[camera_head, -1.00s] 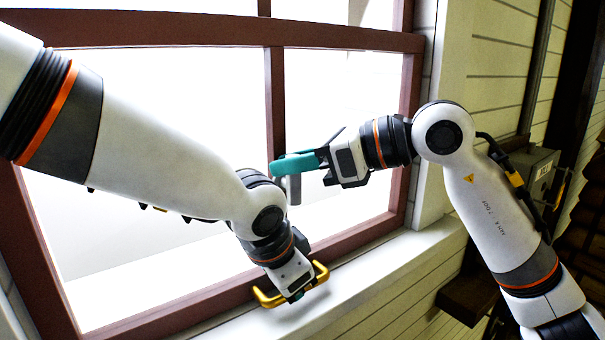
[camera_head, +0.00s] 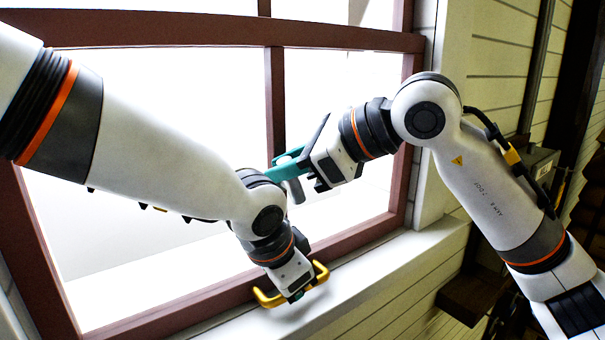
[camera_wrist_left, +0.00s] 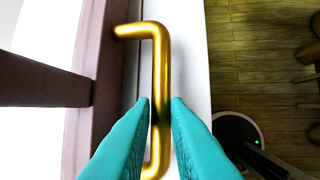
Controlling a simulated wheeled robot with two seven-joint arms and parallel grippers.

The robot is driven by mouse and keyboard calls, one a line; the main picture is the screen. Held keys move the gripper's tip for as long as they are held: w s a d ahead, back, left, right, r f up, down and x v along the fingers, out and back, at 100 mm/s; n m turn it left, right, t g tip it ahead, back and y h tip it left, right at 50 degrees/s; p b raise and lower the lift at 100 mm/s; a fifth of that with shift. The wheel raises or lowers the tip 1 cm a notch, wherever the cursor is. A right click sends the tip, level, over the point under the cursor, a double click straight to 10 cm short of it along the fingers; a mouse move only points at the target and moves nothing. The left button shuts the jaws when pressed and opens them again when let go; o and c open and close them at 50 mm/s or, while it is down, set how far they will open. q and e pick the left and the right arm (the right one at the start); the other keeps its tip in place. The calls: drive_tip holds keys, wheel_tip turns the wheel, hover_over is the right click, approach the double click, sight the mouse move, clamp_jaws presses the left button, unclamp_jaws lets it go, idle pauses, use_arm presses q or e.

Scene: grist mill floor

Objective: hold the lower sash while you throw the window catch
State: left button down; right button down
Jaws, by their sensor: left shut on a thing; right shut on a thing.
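The lower sash is a dark red-brown frame (camera_head: 350,239) with a gold bar handle (camera_head: 319,272) on its bottom rail. My left gripper (camera_head: 296,294) is shut on this handle. In the left wrist view the teal fingers (camera_wrist_left: 160,110) close on either side of the gold handle (camera_wrist_left: 158,60). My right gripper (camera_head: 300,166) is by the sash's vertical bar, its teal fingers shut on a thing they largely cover. A grey metal piece (camera_head: 296,190) hangs just below those fingers, perhaps part of the window catch. My left forearm hides part of the vertical bar.
A pale sill (camera_head: 385,264) runs below the sash. White plank wall (camera_head: 500,70) stands to the right, with a grey box (camera_head: 537,165) fixed near it. In the left wrist view, a wooden floor (camera_wrist_left: 262,70) lies below on the right.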

use_arm(q)
drive_tip(key=shift+r, duration=0.15)
use_arm(e)
drive_tip(key=shift+s+a+f+n+t+h, duration=0.1)
drive_tip(key=shift+a+f+n+t+h, duration=0.15)
drive_tip(key=shift+n+h, duration=0.4)
drive_tip(key=shift+s, duration=0.1)
use_arm(q)
drive_tip(key=shift+w, duration=0.1)
use_arm(e)
drive_tip(key=c, duration=1.6)
unclamp_jaws()
drive_tip(key=shift+o, duration=0.2)
drive_tip(key=v, duration=0.7)
drive_tip(key=shift+s+a+r, duration=0.1)
drive_tip(key=shift+r, duration=0.05)
use_arm(q)
drive_tip(key=c, duration=1.4)
unclamp_jaws()
